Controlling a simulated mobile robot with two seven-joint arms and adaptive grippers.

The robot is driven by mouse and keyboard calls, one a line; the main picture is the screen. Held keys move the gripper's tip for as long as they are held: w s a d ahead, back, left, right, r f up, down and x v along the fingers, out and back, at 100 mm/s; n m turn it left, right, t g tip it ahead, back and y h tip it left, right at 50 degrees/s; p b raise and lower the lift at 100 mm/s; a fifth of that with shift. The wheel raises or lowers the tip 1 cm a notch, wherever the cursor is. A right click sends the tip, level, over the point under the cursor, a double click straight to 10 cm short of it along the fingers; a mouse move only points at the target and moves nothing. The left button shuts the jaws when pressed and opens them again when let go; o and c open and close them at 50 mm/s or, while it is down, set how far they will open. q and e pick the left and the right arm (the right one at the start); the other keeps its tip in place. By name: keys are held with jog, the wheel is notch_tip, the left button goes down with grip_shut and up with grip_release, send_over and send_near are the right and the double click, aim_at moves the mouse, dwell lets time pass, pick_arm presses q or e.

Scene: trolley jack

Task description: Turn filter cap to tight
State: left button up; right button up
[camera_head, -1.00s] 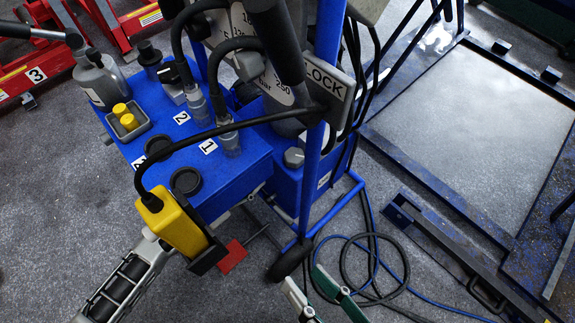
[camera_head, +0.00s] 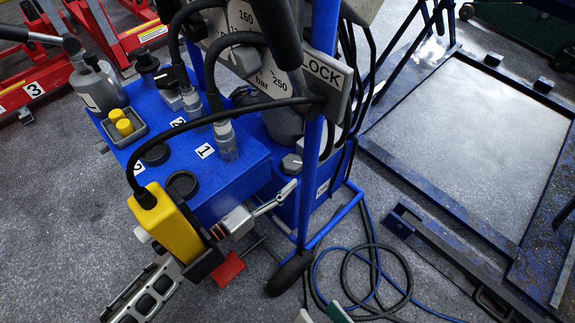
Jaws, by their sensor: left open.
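A grey round cap (camera_head: 292,163) with a light mark sits on the lower blue tank and looks like the filter cap. My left gripper (camera_head: 275,199) is open and empty. It shows just below and left of this cap, apart from it as far as I can tell. Its arm passes behind the yellow pendant (camera_head: 165,222), which hides the wrist. My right gripper (camera_head: 320,316) shows only as a white and a green finger, spread apart at the bottom edge. The cap's scale is too small to read.
A black cable runs from the pendant to the LOCK plate (camera_head: 326,78). Two black caps (camera_head: 183,185) sit on the blue cabinet (camera_head: 232,185). A blue trolley frame (camera_head: 333,222) and wheel stand beside the tank. Coiled hoses (camera_head: 375,285) lie on the floor at right.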

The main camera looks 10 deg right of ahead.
aim_at(285, 169)
pick_arm(q)
jog(key=shift+b+x, duration=0.35)
jog(key=shift+x, duration=2)
jog(key=c, duration=1.1)
